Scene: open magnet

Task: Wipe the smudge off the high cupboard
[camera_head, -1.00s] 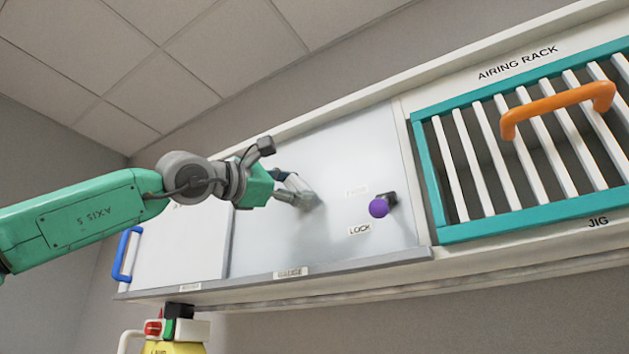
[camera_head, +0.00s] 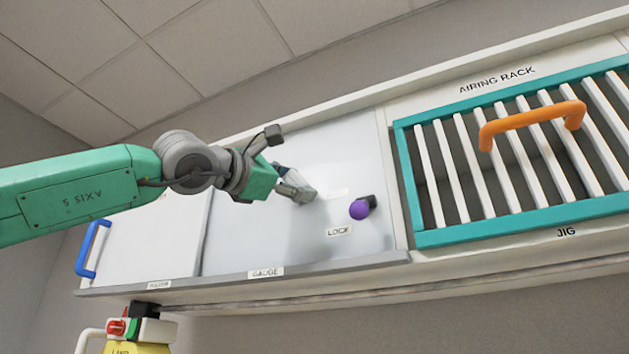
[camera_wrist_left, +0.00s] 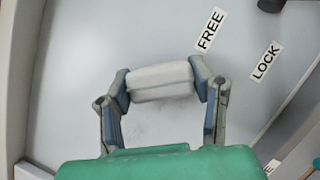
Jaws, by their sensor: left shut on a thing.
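The high cupboard's pale grey panel (camera_head: 240,243) fills the middle of the head view. My left gripper (camera_head: 296,188) is in front of it, left of the purple knob (camera_head: 359,208). In the left wrist view the gripper is shut on a white pad (camera_wrist_left: 162,76), held between both fingers close to the panel. I cannot tell if the pad touches it. Faint pale specks show on the panel (camera_wrist_left: 75,95) below the pad between the fingers; I cannot tell if they are the smudge. My right gripper is not in view.
FREE (camera_wrist_left: 211,30) and LOCK (camera_wrist_left: 266,62) labels are on the panel near the knob. Right of it is a teal-framed airing rack (camera_head: 418,190) with an orange handle (camera_head: 532,119). A blue handle (camera_head: 92,249) is at the left; a yellow-bodied item (camera_head: 138,348) stands below.

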